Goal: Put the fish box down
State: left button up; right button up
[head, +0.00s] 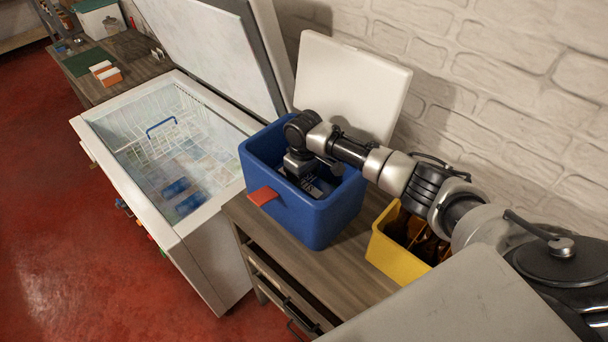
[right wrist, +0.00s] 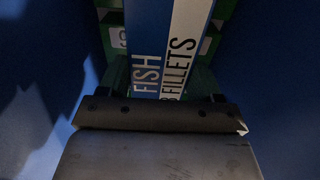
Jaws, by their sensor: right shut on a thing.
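The fish box (right wrist: 165,50), blue and white with "FISH FILLETS" on it, is between the fingers of my right gripper (right wrist: 163,85) in the right wrist view. In the head view my right gripper (head: 314,182) reaches down inside the blue cooler box (head: 297,220) and is shut on the fish box, which is mostly hidden there. Whether the fish box touches the cooler's floor cannot be seen. My left gripper is not in view.
An open chest freezer (head: 205,233) with a wire basket and blue packs stands left of the cooler. A yellow crate (head: 388,255) with brown bottles is to the right. A white lid (head: 352,85) leans on the wall. Some wooden worktop (head: 285,265) is bare in front.

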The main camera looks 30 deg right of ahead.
jog(key=shift+f, duration=0.25)
jog(key=o, duration=1.1)
jog(key=shift+f, duration=0.1)
jog(key=shift+r+b, duration=1.6)
jog(key=shift+r, duration=4.55)
